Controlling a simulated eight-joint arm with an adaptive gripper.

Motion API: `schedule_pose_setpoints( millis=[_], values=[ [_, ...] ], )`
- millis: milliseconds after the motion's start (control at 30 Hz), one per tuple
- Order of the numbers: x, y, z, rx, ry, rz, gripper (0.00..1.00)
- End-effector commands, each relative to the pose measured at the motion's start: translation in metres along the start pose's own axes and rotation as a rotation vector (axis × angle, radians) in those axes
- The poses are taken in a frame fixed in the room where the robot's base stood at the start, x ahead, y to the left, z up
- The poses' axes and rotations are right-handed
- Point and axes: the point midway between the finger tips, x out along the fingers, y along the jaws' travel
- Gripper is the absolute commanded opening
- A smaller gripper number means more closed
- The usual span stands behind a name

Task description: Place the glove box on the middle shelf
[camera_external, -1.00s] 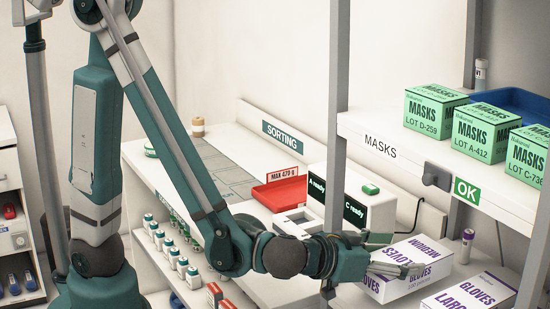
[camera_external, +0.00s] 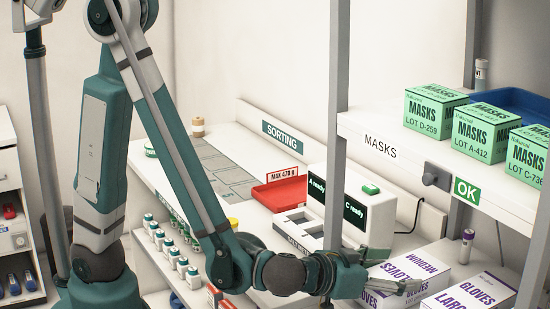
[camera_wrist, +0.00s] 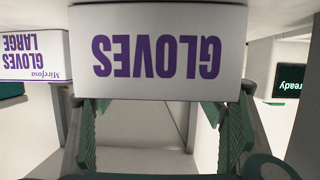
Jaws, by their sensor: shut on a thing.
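The white glove box with purple lettering, marked medium (camera_external: 432,274), is held by my gripper (camera_external: 402,287) at the lower right of the external view, beside another glove box marked large (camera_external: 478,291). In the wrist view, the held box's face (camera_wrist: 160,50) reads "GLOVES" upside down, and my gripper's fingers (camera_wrist: 162,125) reach to its two sides. The large box (camera_wrist: 32,55) shows at the left there. The box's underside is hidden, so I cannot tell whether it touches the surface below. The masks shelf (camera_external: 400,165) is above it.
Several green mask boxes (camera_external: 430,113) and a blue tray (camera_external: 515,103) are on the masks shelf. A grey upright post (camera_external: 338,80) stands close to my arm. A scale-like device (camera_external: 365,205) and a red tray (camera_external: 280,192) sit on the counter behind. A purple-capped bottle (camera_external: 466,246) stands behind the glove boxes.

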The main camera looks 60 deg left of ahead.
Motion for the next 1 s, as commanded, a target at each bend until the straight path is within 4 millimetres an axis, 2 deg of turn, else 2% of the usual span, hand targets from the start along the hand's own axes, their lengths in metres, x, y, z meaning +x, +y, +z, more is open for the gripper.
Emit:
schedule_pose_setpoints(
  millis=[133,167,267,733,1000],
  values=[
    [0.000,0.000,0.000,0.000,0.000,0.000,0.48],
    [0.000,0.000,0.000,-0.001,-0.001,0.000,0.74],
    [0.000,0.000,0.000,-0.001,-0.001,0.000,0.87],
    [-0.003,0.000,-0.001,0.000,0.000,0.000,0.87],
    [-0.021,0.001,-0.001,0.000,0.000,0.001,0.87]
  ],
)
